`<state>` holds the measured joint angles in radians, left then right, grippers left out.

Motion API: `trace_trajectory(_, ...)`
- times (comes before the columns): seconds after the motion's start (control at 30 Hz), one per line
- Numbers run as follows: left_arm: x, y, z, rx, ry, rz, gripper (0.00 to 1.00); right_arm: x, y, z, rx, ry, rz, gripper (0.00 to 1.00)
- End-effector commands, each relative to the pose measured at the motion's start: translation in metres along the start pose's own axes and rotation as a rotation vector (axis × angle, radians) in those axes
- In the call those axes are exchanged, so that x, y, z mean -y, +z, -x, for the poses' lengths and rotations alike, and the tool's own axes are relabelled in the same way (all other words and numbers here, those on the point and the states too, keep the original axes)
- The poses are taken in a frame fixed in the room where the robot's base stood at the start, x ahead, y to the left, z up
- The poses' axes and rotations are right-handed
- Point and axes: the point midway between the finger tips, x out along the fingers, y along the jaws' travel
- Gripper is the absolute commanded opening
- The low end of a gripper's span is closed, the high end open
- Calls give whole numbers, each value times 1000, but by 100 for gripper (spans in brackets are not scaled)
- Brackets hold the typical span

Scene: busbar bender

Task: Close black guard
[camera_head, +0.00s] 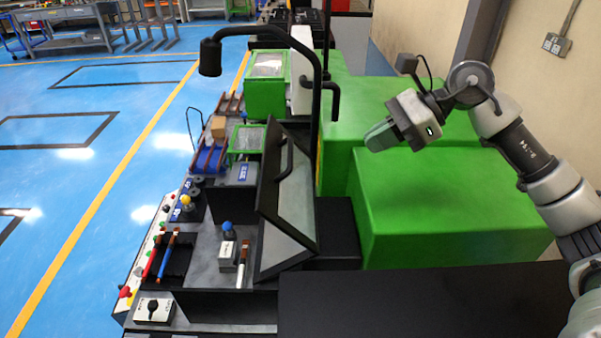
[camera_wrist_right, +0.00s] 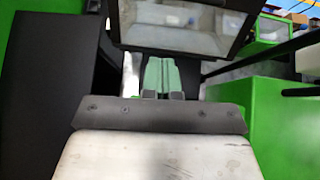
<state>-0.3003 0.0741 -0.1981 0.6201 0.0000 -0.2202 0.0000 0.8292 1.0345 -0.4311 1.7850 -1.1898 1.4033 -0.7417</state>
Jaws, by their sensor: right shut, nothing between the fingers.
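The black guard (camera_head: 267,196) is a black-framed panel with a clear window and a bar handle (camera_head: 287,157). It stands tilted up over the right side of the machine bed in the head view. In the right wrist view the guard (camera_wrist_right: 183,43) fills the top middle, beyond the fingers. My right gripper (camera_head: 380,136) is above the green housing, to the right of the guard and apart from it. Its green fingers (camera_wrist_right: 162,78) are together and empty. My left gripper is in neither view.
Green housings (camera_head: 450,205) stand right of the guard. A black lamp on a curved arm (camera_head: 210,57) rises above the bed. Tools with red and blue handles (camera_head: 168,252) lie in a black tray at the front left. Blue floor is open at the left.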

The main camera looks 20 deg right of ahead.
Motion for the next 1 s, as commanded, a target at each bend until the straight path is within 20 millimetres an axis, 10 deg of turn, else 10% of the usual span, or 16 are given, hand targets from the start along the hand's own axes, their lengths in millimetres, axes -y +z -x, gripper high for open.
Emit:
trace_trajectory(0.6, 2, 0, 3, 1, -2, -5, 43, -1, 0, -104, 2, 5, 1, 0)
trace_trajectory(1.0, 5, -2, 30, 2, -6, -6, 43, 0, 28, -128, 1, 1, 0, 0)
